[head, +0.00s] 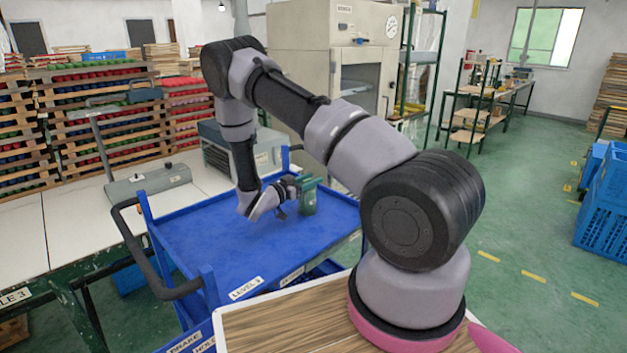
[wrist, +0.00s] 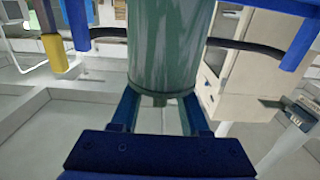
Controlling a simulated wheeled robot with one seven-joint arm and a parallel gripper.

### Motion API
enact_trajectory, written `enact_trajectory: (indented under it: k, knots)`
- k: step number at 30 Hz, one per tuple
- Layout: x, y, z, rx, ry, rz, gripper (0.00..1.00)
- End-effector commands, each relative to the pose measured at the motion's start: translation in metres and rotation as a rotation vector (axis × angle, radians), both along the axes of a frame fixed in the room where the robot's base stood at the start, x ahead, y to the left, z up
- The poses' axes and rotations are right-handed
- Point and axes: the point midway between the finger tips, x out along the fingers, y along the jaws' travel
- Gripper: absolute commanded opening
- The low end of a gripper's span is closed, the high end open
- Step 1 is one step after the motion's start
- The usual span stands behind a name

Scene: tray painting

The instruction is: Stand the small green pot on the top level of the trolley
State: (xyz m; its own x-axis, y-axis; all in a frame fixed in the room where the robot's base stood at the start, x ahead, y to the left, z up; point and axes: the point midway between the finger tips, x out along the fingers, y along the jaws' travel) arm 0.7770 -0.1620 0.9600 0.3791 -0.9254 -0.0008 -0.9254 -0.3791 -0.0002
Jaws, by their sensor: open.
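The small green pot (head: 308,197) is upright at the right side of the blue top level of the trolley (head: 200,235). Its base appears to rest on the surface. My gripper (head: 293,188) is just left of the pot, low over the tray and pointing at it. In the wrist view the streaked green pot (wrist: 170,45) fills the upper middle. My two open fingers (wrist: 160,115) reach toward its near end, one on each side. Whether either finger touches it cannot be told. Part of the pot is hidden behind my gripper in the head view.
The trolley's black handle (head: 140,255) is at its left end, and corner posts rise from the tray. A white worktable (head: 80,215) with a scale (head: 148,180) stands to the left. The tray's left and front parts are clear. Blue crates (head: 603,205) stand at far right.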

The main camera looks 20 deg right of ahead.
Motion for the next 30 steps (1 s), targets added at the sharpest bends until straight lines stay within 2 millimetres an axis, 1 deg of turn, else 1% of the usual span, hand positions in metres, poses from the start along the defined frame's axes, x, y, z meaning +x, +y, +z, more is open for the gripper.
enact_trajectory:
  k: [1, 9, 12, 15, 19, 23, 26, 29, 30]
  knots:
    - [-0.003, 0.01, 0.0, 0.001, 0.0, 0.004, 0.45]
    - [-0.025, 0.064, 0.0, -0.001, -0.001, 0.004, 0.45]
    - [-0.032, 0.08, 0.0, 0.0, 0.0, 0.003, 0.45]
    - [-0.037, 0.091, 0.0, 0.0, 0.0, 0.003, 0.45]
    - [-0.04, 0.098, 0.0, 0.0, 0.0, 0.0, 0.45]
    - [-0.041, 0.099, 0.003, 0.003, 0.006, -0.009, 0.45]
    - [-0.045, 0.092, 0.019, 0.025, 0.047, -0.059, 0.45]
    - [-0.055, 0.078, 0.05, 0.08, 0.138, -0.153, 0.45]
    - [-0.061, 0.072, 0.064, 0.114, 0.188, -0.195, 0.45]
